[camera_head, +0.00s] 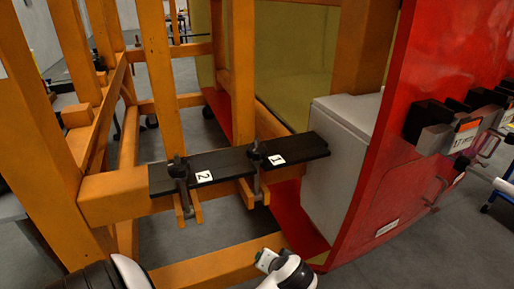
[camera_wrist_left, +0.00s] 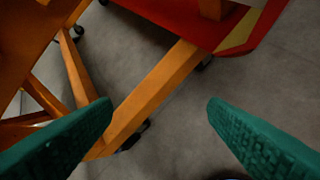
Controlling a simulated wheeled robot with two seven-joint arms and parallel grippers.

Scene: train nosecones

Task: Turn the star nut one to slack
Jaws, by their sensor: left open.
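Star nut one (camera_head: 256,150) is a dark knob with a dark stem, at the black plate marked "1" (camera_head: 285,150) on the orange frame. Star nut two (camera_head: 177,167) is a similar dark knob to its left, at the black plate marked "2" (camera_head: 216,169). My left gripper (camera_wrist_left: 160,105) shows in the left wrist view as two green textured fingers, wide apart with nothing between them. That view shows floor and orange beams, and neither star nut. The fingers of neither gripper show in the head view.
Orange beams (camera_head: 160,75) stand around and behind the plates. A grey box (camera_head: 342,150) and a large red panel (camera_head: 400,150) stand to the right. White and dark parts of my arms show at the bottom edge. Grey floor lies open at lower right.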

